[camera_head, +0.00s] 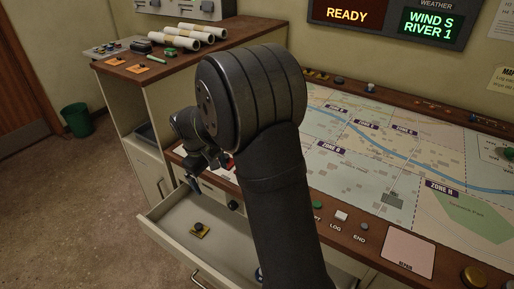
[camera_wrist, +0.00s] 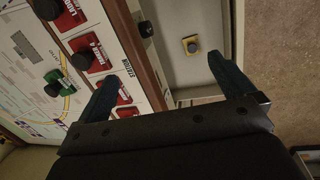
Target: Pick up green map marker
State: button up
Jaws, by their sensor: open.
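A green marker (camera_wrist: 66,83) with a black knob lies on the map in the wrist view, left of my gripper's left finger. In the head view my arm covers that part of the map. Another small green piece with a dark top (camera_head: 508,153) shows at the map's far right edge. My gripper (camera_wrist: 163,68) is open, with nothing between its fingers. In the head view, my gripper (camera_head: 213,194) hangs above the open drawer at the console's front left, apart from the green marker.
Red cards (camera_wrist: 82,49) with black knobs lie along the console edge beside the map. The open drawer (camera_head: 165,218) holds a yellow piece (camera_head: 199,231) with a black knob. Rolled papers (camera_head: 187,35) and orange pieces lie on the side cabinet.

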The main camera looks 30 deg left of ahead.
jog(key=w+d+r+m+y, duration=0.1)
jog(key=w+r+m+y, duration=0.15)
jog(key=w, duration=0.55)
jog(key=w+d+r+m+t+y, duration=0.1)
jog(key=w+d+r+m, duration=0.15)
jog(key=w, duration=0.55)
jog(key=w+d+r+m+y, duration=0.15)
jog(key=w+r, duration=0.25)
jog(key=w, duration=0.4)
jog(key=shift+m+h, duration=0.3)
jog(key=shift+m, duration=0.05)
jog(key=x, duration=0.8)
jog(key=a+x, duration=0.1)
jog(key=x, duration=0.3)
jog(key=shift+s+r, duration=0.1)
jog(key=shift+s, duration=0.05)
jog(key=shift+a+x, duration=0.15)
jog(key=shift+x, duration=1.15)
jog(key=shift+a+x, duration=0.1)
jog(key=shift+x, duration=1.15)
jog(key=shift+r, duration=0.15)
jog(key=shift+c, duration=0.5)
jog(key=c, duration=1.3)
jog(key=shift+c, duration=0.2)
